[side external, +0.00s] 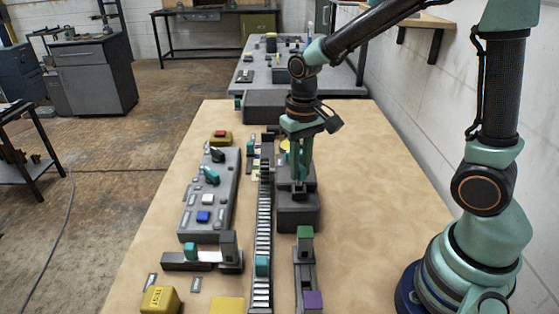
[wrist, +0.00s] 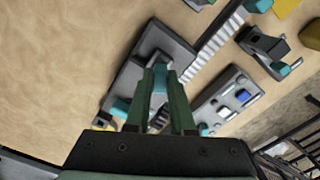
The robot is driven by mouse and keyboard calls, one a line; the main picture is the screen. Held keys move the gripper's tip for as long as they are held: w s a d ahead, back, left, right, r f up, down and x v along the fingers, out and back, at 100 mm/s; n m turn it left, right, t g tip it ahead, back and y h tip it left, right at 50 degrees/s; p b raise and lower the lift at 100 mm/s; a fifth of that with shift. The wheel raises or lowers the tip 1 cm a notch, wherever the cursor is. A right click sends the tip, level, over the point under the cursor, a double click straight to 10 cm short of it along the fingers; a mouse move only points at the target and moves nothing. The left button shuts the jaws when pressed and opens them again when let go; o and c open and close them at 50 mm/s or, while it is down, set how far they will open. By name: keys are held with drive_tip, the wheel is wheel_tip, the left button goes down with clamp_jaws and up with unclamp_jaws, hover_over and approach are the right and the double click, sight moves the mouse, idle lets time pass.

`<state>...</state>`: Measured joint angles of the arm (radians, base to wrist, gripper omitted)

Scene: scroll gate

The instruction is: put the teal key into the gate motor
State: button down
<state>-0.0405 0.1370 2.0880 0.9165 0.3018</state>
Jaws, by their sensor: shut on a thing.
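My gripper (side external: 298,188) points straight down over a dark grey block (side external: 298,216) to the right of the toothed rack (side external: 263,225). I take this block to be the gate motor; it also shows in the wrist view (wrist: 135,72). In the wrist view my gripper (wrist: 162,72) is shut on a teal piece, the teal key (wrist: 160,80), between its green fingertips. The fingertips are at or just above the block's top. The fingers hide the key's lower end, so I cannot tell whether it is inside the block.
A grey panel (side external: 225,170) with coloured buttons and teal switches lies left of the rack. A teal block (side external: 262,266) sits on the rack. A rail with green (side external: 305,233) and purple (side external: 313,300) blocks is in front. The wooden table (side external: 385,190) is clear at the right.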

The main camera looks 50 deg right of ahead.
drive_tip(key=shift+f, duration=1.45)
idle(0.5)
drive_tip(key=shift+c, duration=1.1)
unclamp_jaws()
drive_tip(key=shift+r, duration=3.5)
